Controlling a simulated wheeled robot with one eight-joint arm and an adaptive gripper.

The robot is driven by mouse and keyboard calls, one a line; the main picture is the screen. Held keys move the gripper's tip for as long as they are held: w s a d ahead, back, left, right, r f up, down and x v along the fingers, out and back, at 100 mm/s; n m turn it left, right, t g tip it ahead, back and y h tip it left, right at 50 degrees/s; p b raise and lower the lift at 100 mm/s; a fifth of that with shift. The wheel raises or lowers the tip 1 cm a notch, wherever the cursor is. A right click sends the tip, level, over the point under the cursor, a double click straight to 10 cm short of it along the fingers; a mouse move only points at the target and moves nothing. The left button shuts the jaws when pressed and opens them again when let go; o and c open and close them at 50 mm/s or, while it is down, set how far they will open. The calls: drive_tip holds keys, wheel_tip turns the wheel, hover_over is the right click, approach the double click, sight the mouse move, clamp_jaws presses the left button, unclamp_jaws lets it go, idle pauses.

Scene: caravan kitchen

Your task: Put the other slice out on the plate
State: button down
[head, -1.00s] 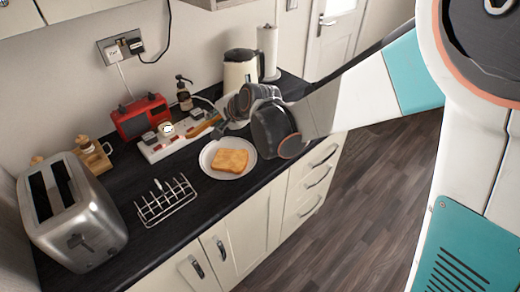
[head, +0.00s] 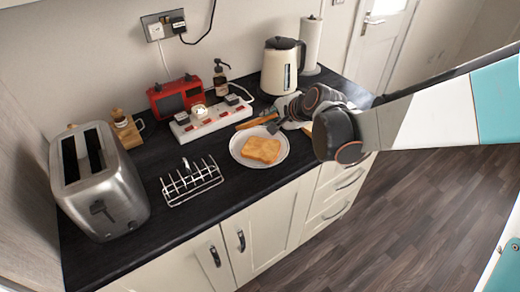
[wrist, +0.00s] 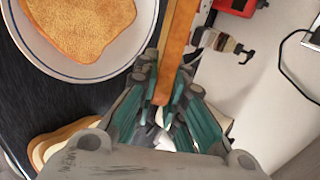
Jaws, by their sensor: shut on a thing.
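The white plate (head: 238,152) lies on the dark worktop with one golden slice of toast (head: 261,149) on it. The plate's rim (wrist: 143,50) and the toast (wrist: 80,22) also show in the wrist view. The silver toaster (head: 125,180) stands at the left, its two slots dark with no slice visible in them. My gripper (head: 285,118) is just right of and behind the plate, low over the worktop. In the wrist view my gripper (wrist: 163,112) is shut on a long wooden thing, which looks like wooden tongs (wrist: 178,35), pointing away from me.
A wire toast rack (head: 192,182) stands between toaster and plate. Behind are a red device (head: 176,97), a white power strip (head: 212,119), a pump bottle (head: 221,80) and a kettle (head: 280,68). Pale layered pieces, perhaps bread (wrist: 62,140), lie beside my gripper.

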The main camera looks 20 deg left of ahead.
wheel_tip(320, 180, down, 4)
drive_tip(key=b, duration=0.2)
drive_tip(key=shift+f+b, duration=0.1)
drive_tip(key=shift+b, duration=0.2)
drive_tip(key=c, duration=1.8)
unclamp_jaws()
drive_tip(key=shift+p+v, duration=2)
drive_tip(key=shift+v, duration=2.05)
